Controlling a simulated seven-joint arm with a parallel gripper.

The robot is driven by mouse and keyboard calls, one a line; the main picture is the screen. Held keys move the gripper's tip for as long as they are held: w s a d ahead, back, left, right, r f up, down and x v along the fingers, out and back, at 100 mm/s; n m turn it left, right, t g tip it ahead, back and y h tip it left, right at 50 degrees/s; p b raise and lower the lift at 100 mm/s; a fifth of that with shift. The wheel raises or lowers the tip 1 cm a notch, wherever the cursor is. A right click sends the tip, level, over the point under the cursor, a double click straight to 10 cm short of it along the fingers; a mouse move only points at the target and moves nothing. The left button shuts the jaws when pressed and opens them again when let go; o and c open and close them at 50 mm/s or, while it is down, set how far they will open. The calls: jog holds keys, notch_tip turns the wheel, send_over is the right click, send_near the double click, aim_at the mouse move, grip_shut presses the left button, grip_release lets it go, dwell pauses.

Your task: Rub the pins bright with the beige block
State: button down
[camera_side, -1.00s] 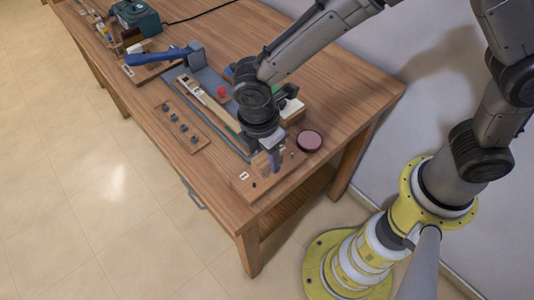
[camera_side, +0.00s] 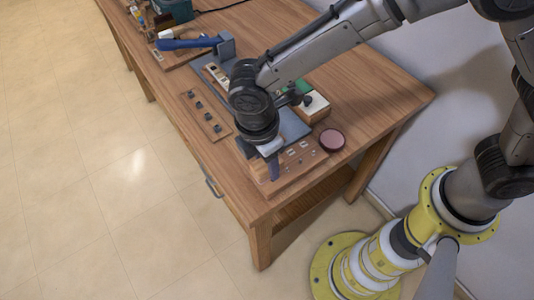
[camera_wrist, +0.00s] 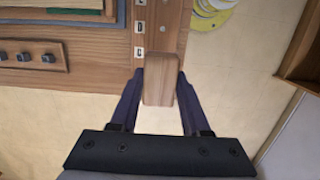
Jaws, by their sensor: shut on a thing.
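My gripper (camera_side: 275,173) is over the near-left end of a lettered wooden board (camera_side: 310,164) at the table's front corner. In the wrist view my gripper (camera_wrist: 161,92) is shut on the beige block (camera_wrist: 161,80), which sits between its two dark fingers. The block is beside the label C, at the board's edge; whether it touches the board I cannot tell. A small grey pin (camera_wrist: 163,30) shows on the board beside the upper labels. Any pin under the block is hidden. The block is not clear in the side view.
A wooden strip with several dark knobs (camera_side: 206,116) lies left of my gripper. A round pinkish dish (camera_side: 332,140) and a white-topped box (camera_side: 313,106) stand to the right. A blue-handled tool (camera_side: 190,43) lies farther back. The table's front edge is close.

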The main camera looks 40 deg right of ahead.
notch_tip(320, 180, down, 4)
jog(key=shift+f, duration=0.15)
jog(key=shift+d, duration=1.75)
jog(key=shift+a, duration=1.7)
jog(key=shift+d, duration=1.65)
notch_tip(320, 180, up, 8)
jog(key=w+d+f+m, duration=0.1)
jog(key=w+d+m, duration=0.3)
jog(key=d+m, duration=0.2)
jog(key=w+d+f+m+g+y, duration=0.1)
jog(key=w+d+m, duration=0.4)
jog(key=d, duration=0.6)
jog(key=w+d+f+m, duration=0.1)
jog(key=w+d+m, duration=0.3)
jog(key=d+m, duration=0.3)
jog(key=shift+w+d+f, duration=0.15)
jog(key=shift+w+d, duration=0.1)
jog(key=shift+d, duration=0.45)
